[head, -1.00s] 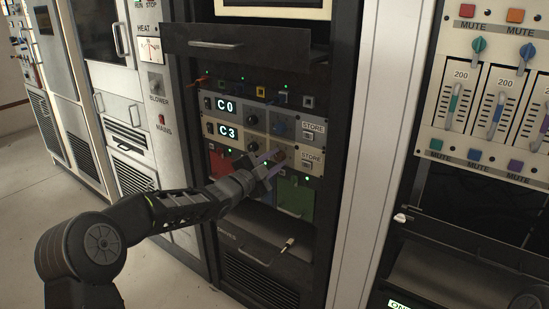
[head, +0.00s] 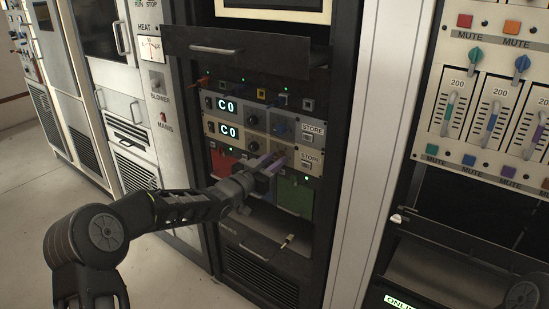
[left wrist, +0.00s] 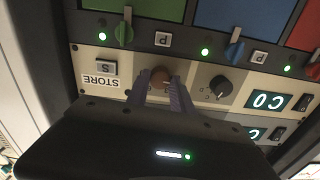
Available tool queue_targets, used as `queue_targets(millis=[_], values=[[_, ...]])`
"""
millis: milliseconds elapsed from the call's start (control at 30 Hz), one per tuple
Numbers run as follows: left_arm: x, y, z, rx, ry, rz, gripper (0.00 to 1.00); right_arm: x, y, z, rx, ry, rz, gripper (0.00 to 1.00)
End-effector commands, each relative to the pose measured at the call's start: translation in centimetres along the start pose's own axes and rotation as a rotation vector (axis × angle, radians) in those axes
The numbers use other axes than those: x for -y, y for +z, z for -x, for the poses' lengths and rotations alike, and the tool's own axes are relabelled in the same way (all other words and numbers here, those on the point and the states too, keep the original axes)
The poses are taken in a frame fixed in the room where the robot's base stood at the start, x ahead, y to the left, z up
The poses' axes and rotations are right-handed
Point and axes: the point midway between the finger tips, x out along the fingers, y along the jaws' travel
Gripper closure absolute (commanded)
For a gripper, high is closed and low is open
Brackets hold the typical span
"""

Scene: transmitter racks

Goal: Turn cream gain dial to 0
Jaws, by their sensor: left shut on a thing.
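My left gripper (head: 268,163) reaches the cream panel (head: 236,143) in the middle rack, its purple fingers shut on a brown dial. The left wrist view, which is upside down, shows the dial (left wrist: 160,77) between the fingertips (left wrist: 158,86). In the head view the fingers largely hide the dial. My right gripper is not in view.
A STORE button (head: 308,163) is right of the held dial. Red, blue and green modules (head: 295,193) lie below. A drawer (head: 235,45) juts out above.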

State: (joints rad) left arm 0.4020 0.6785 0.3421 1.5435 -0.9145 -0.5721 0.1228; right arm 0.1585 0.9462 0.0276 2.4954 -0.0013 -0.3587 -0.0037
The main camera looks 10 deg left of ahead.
Motion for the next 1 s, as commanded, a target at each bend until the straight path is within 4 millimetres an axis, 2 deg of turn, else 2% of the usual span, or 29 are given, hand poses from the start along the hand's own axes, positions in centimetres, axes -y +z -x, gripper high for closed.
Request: queue_targets(millis=[300, 667, 700, 933, 1000], values=[[0.04, 0.12, 0.02, 0.002, -0.001, 0.092, 1.0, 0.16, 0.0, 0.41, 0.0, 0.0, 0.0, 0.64], [0.02, 0.15, 0.02, 0.002, 0.0, 0.097, 1.0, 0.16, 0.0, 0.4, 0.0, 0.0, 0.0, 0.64], [0.02, 0.15, 0.02, 0.002, 0.0, 0.097, 0.72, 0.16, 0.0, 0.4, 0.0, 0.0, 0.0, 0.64], [0.02, 0.09, 0.01, 0.001, 0.0, 0.096, 0.53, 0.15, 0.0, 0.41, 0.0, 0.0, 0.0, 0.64], [0.01, 0.07, 0.01, 0.001, 0.0, 0.095, 0.51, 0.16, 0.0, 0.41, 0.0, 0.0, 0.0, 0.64]])
